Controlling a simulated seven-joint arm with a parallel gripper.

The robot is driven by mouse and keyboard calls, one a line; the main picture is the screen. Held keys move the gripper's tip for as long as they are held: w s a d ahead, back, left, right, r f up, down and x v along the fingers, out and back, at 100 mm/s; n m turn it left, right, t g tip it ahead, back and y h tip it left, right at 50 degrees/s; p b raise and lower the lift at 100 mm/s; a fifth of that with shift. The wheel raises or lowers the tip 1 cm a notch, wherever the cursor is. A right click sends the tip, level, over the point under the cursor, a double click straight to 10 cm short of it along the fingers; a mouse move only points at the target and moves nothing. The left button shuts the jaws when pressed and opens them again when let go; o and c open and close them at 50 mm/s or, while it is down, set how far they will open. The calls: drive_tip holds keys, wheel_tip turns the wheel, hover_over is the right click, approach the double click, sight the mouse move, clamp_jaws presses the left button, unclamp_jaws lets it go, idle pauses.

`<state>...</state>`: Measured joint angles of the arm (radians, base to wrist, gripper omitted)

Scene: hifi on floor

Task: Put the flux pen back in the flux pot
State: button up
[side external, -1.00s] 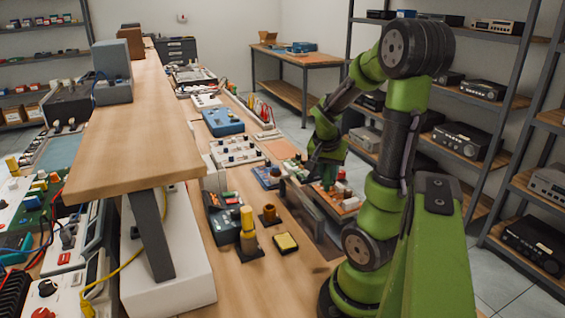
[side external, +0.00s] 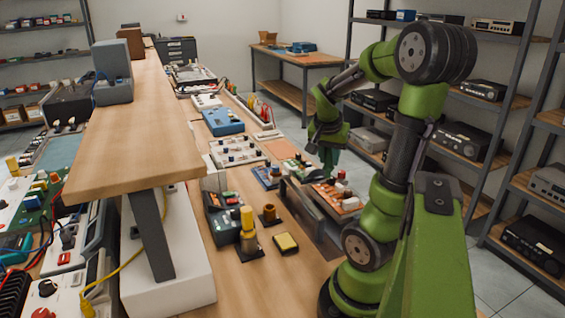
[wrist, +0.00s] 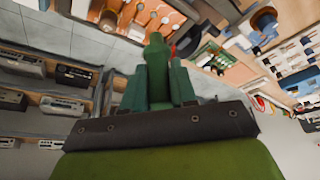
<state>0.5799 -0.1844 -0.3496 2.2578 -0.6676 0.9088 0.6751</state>
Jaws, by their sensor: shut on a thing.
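My gripper (side external: 328,158) is above the right side of the bench, over the board with red and white parts. In the wrist view my gripper (wrist: 157,70) is shut on a slim green thing (wrist: 155,55), which appears to be the flux pen. Its tip points away from the wrist, and the fingers cover its lower part. In the side view the pen is too small to tell from the fingers. A small brown pot (side external: 269,215) on a dark square base, possibly the flux pot, stands on the bench, left of and nearer the camera than my gripper.
A yellow-topped holder (side external: 247,222) and a yellow sponge tray (side external: 286,243) stand near the brown pot. An upright grey panel (side external: 303,207) stands between the pot and the board with parts (side external: 338,196). A raised wooden shelf (side external: 140,120) runs along the left.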

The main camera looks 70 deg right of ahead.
drive_tip(key=w+a+f+n+t, duration=0.1)
drive_tip(key=w+a+f+n, duration=0.15)
drive_tip(key=w, duration=0.55)
drive_tip(key=w+a+f+n+t, duration=0.1)
drive_tip(key=w+a+f+n, duration=0.1)
drive_tip(key=w+a+f, duration=0.35)
drive_tip(key=shift+w+x, duration=0.2)
drive_tip(key=shift+x, duration=0.95)
drive_tip(key=shift+w+x, duration=0.15)
drive_tip(key=shift+x, duration=0.95)
drive_tip(key=shift+d, duration=0.1)
drive_tip(key=o, duration=1.6)
drive_tip(key=shift+r, duration=0.1)
drive_tip(key=shift+r, duration=3.5)
